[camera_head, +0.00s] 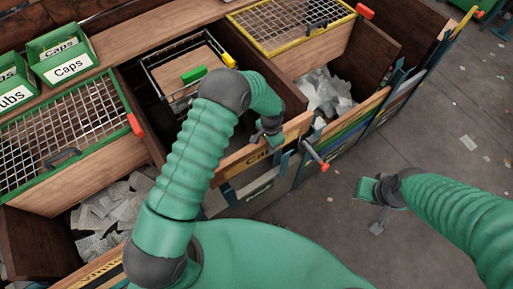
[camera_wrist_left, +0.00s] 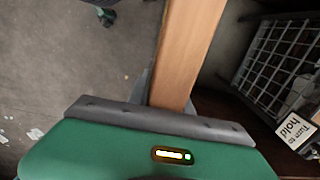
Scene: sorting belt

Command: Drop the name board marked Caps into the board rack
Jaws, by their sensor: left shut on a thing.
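The name board (camera_head: 238,164) has a wooden top edge and an orange-yellow face, with the letters "Ca" readable and the rest hidden. My left gripper (camera_head: 267,138) is shut on its top edge. In the left wrist view the board (camera_wrist_left: 190,45) runs up from between the jaws. The board rack is at the front of the middle bin, with a blue-grey post (camera_head: 282,164) beside the board's right end. The board lies along the rack above other boards; I cannot tell whether it is seated. My right gripper (camera_head: 374,208) hangs away over the floor, its jaw opening unclear.
A red-tipped handle (camera_head: 316,157) sticks out right of the board. A wire basket (camera_head: 163,70) stands in the middle bin behind it. Green-framed (camera_head: 62,132) and yellow-framed (camera_head: 290,22) mesh lids flank it. Green label boxes (camera_head: 66,62) stand back left. The right floor is mostly clear.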

